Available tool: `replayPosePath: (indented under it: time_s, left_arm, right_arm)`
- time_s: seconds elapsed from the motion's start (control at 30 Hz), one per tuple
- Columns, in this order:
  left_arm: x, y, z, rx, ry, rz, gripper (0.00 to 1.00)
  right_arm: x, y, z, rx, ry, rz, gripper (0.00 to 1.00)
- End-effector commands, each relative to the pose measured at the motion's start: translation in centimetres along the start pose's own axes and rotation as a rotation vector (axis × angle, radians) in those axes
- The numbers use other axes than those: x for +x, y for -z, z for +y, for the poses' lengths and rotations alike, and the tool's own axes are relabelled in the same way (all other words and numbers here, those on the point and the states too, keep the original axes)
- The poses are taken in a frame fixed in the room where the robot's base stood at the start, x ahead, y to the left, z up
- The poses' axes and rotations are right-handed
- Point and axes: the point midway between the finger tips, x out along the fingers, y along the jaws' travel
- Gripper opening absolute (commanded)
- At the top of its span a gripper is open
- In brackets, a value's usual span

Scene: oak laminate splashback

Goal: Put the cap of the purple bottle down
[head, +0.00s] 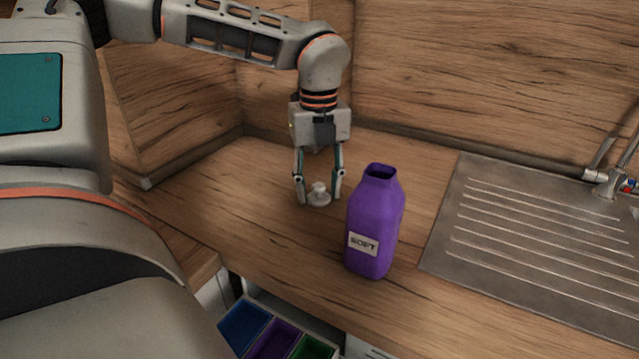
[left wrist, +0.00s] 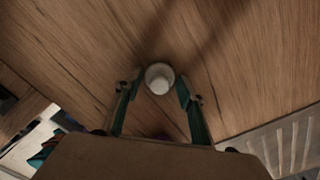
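The purple bottle (head: 375,225) stands upright and uncapped on the wooden counter, its "SOFT" label facing me. Its white cap (head: 319,196) appears to rest on the counter behind and left of the bottle. My left gripper (head: 319,199) points down over the cap, with its fingers open on either side. In the left wrist view the cap (left wrist: 159,78) sits between the fingertips of the left gripper (left wrist: 158,84), with small gaps seeming to show on both sides. My right gripper is not in view.
A metal sink drainboard (head: 540,250) lies to the right, with a tap (head: 607,182) at its back. Wooden splashbacks (head: 480,75) close off the back and left. An open drawer with coloured bins (head: 272,338) is below the front edge. Bare counter surrounds the cap.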

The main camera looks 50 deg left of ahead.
Motion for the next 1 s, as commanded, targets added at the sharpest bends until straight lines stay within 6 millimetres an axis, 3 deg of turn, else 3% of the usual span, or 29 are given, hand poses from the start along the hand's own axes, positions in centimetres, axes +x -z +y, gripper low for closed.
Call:
replayPosePath:
  time_s: [0.47, 1.0]
  left_arm:
    - [-1.0, 0.0, -0.1, 0.000, 0.004, -0.003, 0.48]
    - [-10.8, 0.0, 0.0, 0.000, 0.004, -0.005, 0.48]
  right_arm:
    - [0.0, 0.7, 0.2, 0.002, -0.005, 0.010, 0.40]
    - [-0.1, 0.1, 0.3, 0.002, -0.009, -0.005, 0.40]
